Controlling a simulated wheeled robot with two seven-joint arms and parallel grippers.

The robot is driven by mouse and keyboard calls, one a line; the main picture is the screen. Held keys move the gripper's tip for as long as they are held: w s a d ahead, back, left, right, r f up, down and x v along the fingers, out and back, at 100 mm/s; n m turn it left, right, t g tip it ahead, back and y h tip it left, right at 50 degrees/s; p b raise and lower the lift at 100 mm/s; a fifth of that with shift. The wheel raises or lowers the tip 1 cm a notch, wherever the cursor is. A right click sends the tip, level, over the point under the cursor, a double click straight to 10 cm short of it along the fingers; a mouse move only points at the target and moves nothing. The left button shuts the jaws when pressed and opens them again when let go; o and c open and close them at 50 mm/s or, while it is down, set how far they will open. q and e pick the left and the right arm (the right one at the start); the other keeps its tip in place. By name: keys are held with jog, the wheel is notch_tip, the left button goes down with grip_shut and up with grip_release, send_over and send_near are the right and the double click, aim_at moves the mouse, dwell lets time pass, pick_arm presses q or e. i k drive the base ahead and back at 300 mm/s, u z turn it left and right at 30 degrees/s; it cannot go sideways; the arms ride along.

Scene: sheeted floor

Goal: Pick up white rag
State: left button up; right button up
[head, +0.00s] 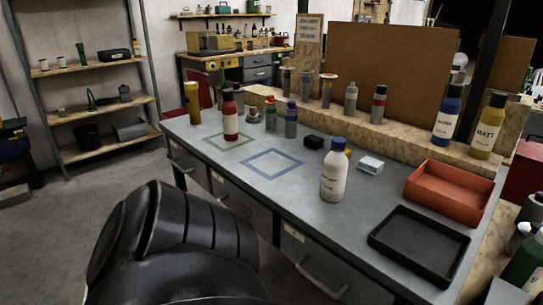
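A small white folded item (369,164), which looks like the white rag, lies on the grey workbench top (330,240) in the head view. It is right of the white bottle with a blue cap (334,176) and left of the orange tray (449,194). Nothing is touching it from above. A black part of my own arm fills the lower left, in front of the bench. Neither of my grippers shows, so I cannot see their fingers.
A black tray (420,243) sits at the bench's front right. A red bottle (230,115) stands at the green square outline; the blue square outline (271,164) is empty. A small dark box (314,142) lies behind it. Several bottles line the raised wooden ledge (400,125).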

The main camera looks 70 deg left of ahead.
aim_at(370, 165)
jog(key=u, duration=2.45)
